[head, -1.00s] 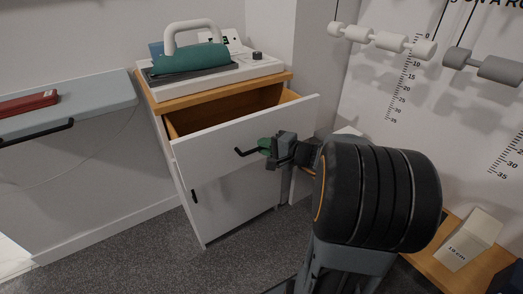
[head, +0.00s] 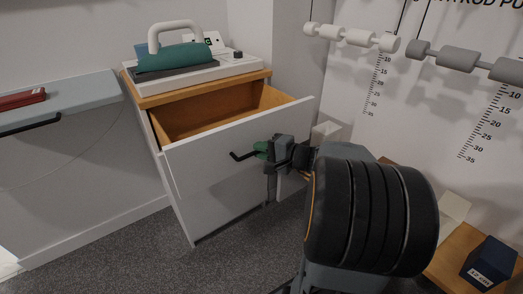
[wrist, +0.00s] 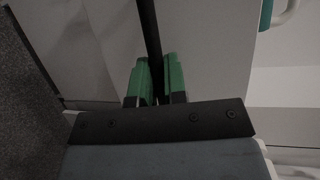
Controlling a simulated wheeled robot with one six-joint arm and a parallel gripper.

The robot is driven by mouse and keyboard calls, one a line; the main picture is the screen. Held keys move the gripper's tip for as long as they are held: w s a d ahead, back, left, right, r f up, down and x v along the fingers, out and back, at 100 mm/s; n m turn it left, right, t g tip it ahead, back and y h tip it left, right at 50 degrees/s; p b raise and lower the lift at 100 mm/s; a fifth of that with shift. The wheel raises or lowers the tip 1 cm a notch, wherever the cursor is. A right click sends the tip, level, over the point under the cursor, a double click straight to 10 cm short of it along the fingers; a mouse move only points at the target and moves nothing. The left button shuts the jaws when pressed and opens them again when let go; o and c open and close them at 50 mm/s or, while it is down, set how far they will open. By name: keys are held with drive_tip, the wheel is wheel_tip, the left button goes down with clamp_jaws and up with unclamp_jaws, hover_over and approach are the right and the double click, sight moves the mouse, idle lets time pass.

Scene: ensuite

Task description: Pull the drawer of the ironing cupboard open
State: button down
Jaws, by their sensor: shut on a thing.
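The ironing cupboard (head: 185,215) is a white unit with a wooden top. Its top drawer (head: 215,150) stands well out, and its wooden inside shows empty where visible. The dark bar handle (head: 239,156) is on the drawer front. My gripper (head: 264,149) is shut on the handle, near its right part. In the wrist view the green fingertips (wrist: 156,82) sit on both sides of the dark handle bar (wrist: 150,35). The right end of the handle is hidden by my gripper.
A green and white iron (head: 177,57) rests on a pad on the cupboard top. At left is a grey-blue board (head: 70,97) with a red object (head: 22,99). Rollers (head: 350,37) hang at right. A wooden bench (head: 455,255) holds boxes at lower right. Carpet in front is clear.

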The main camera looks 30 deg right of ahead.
drive_tip(key=c, duration=1.2)
unclamp_jaws()
drive_tip(key=p+v, duration=0.3)
drive_tip(key=v, duration=1)
drive_tip(key=shift+s+d+r, duration=0.15)
drive_tip(key=shift+s+d, duration=0.05)
drive_tip(key=shift+s, duration=0.15)
drive_tip(key=s+a+r+n+g+p, duration=0.1)
drive_tip(key=a+r+n+g+p, duration=0.2)
drive_tip(key=a+r+g+p, duration=0.35)
drive_tip(key=a+r+n+g+p, duration=0.3)
drive_tip(key=a+r+g+p, duration=0.1)
drive_tip(key=a+p, duration=0.5)
drive_tip(key=a+r+n+h+p, duration=0.1)
drive_tip(key=r+n+h+p, duration=0.1)
drive_tip(key=r+p, duration=0.2)
drive_tip(key=a+r+n+h+p, duration=0.1)
drive_tip(key=r+n+h+p, duration=0.1)
drive_tip(key=r+h+p, duration=0.1)
drive_tip(key=a+r+n+h+p, duration=0.1)
drive_tip(key=r+n+h+p, duration=0.1)
drive_tip(key=r+p, duration=0.4)
drive_tip(key=shift+s+a+n+h+p, duration=0.1)
drive_tip(key=shift+s+n+h+p, duration=0.3)
drive_tip(key=shift+n+p, duration=0.35)
